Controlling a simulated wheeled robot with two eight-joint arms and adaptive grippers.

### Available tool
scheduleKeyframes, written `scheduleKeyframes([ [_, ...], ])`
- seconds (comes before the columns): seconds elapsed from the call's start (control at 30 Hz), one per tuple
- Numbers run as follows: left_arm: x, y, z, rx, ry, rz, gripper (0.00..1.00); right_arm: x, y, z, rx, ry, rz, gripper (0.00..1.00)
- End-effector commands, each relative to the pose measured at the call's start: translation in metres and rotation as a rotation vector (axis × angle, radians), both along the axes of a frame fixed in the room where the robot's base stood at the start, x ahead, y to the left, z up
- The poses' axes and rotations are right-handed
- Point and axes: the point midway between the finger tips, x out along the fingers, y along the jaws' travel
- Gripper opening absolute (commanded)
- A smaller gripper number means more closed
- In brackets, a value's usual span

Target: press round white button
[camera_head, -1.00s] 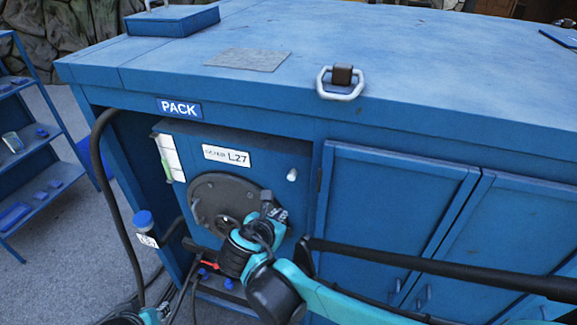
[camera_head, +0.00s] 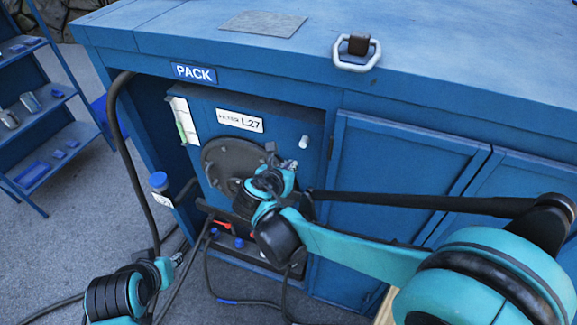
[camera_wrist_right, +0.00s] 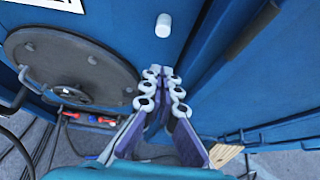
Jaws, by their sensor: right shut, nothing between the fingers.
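The round white button (camera_head: 303,141) sticks out from the upper right of the blue reel panel, right of the L27 label. It also shows at the top of the right wrist view (camera_wrist_right: 164,25). My right gripper (camera_head: 286,166) is shut and empty, in front of the panel below the button. In the right wrist view its closed fingertips (camera_wrist_right: 162,73) point toward the panel, below the button in the picture, with no contact visible. My left gripper (camera_head: 178,260) is low at the left, away from the panel; its finger state is too small to tell.
A dark round reel cover (camera_head: 222,167) lies left of the right gripper. Cables hang and lie below the panel. A blue-capped container (camera_head: 159,187) and a shelf (camera_head: 50,150) are at the left.

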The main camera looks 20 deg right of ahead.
Motion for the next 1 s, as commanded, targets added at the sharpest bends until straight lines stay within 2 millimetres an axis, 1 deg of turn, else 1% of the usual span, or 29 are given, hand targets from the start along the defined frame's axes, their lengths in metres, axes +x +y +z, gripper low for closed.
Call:
scheduleKeyframes([
  [0.03,0.000,0.000,0.001,0.000,0.000,0.000,0.31,0.009,-0.007,-0.006,0.001,-0.001,-0.004,0.00],
  [0.23,0.000,0.000,0.002,0.000,0.000,0.000,0.31,0.038,-0.029,-0.026,0.000,0.000,-0.004,0.00],
  [0.4,0.000,0.000,0.009,0.000,0.000,0.000,0.31,0.058,-0.043,-0.026,0.001,-0.001,-0.003,0.00],
  [0.5,0.000,0.000,0.011,0.000,0.000,0.000,0.31,0.066,-0.048,-0.026,0.001,-0.001,-0.001,0.00],
  [0.63,0.000,0.000,0.012,0.000,0.000,0.000,0.31,0.069,-0.051,-0.026,0.000,-0.001,0.000,0.00],
  [1.0,0.000,0.000,0.009,0.000,0.000,0.000,0.31,0.072,-0.053,-0.027,0.001,-0.001,0.000,0.00],
])
